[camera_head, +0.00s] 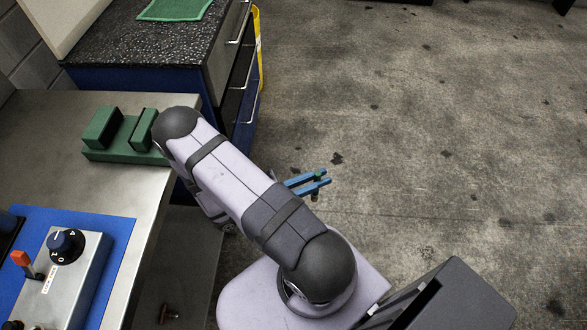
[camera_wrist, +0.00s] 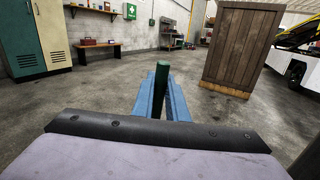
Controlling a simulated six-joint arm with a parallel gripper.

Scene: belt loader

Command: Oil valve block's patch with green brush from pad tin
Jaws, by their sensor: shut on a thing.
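My gripper (camera_head: 322,179) has blue fingers and is out over the open floor, to the right of the metal bench. It is shut on a slim green thing, which looks like the green brush (camera_head: 318,176); only a small part shows in the head view. In the wrist view the green brush (camera_wrist: 162,78) stands up as a dark green stick between the blue fingers (camera_wrist: 161,98). Its bristles cannot be made out.
A green stand (camera_head: 110,154) with two upright blocks sits on the metal bench (camera_head: 118,195). A control box (camera_head: 75,275) with a knob and orange switch stands on a blue mat. A speckled-top cabinet (camera_head: 150,45) is behind. A wooden crate (camera_wrist: 240,45) stands ahead. Floor between is clear.

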